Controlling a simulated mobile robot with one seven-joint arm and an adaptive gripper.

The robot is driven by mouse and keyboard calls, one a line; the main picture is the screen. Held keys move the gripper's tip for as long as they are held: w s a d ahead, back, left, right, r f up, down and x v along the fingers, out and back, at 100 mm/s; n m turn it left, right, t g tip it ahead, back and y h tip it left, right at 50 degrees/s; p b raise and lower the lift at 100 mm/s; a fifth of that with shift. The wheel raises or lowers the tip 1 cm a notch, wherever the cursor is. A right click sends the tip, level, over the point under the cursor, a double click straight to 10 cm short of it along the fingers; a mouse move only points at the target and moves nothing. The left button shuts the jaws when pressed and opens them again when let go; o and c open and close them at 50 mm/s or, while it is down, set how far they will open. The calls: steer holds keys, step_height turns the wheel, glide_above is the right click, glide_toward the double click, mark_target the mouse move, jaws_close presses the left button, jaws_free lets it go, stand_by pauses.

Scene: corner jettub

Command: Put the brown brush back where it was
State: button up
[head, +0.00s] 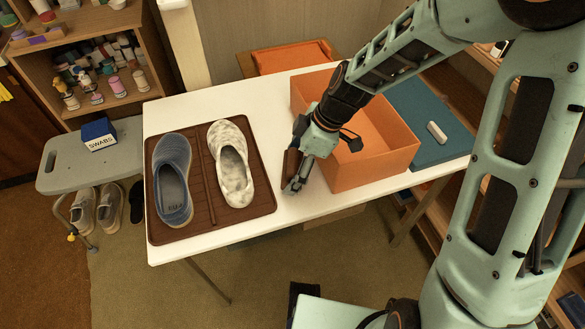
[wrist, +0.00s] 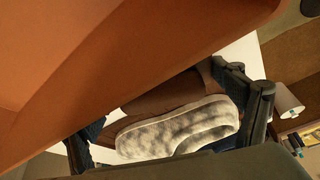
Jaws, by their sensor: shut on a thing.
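The brown brush (head: 291,161) shows as a small dark brown shape at my gripper (head: 296,184) in the head view, mostly hidden by the fingers. My gripper is shut on it, low over the white table, between the brown shoe tray (head: 165,234) and the orange box (head: 372,177). In the wrist view the fingers (wrist: 170,122) frame the mottled shoe (wrist: 178,130) beyond them. I cannot clearly separate the brush from the brown tray there. Whether the brush touches the table is unclear.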

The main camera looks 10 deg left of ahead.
steer(key=shift+f, duration=0.15)
steer(key=o, duration=1)
steer(key=shift+d+r, duration=0.1)
steer(key=shift+r, duration=0.5)
steer(key=p+v, duration=0.2)
steer(key=v, duration=0.9)
steer(key=shift+r, duration=0.15)
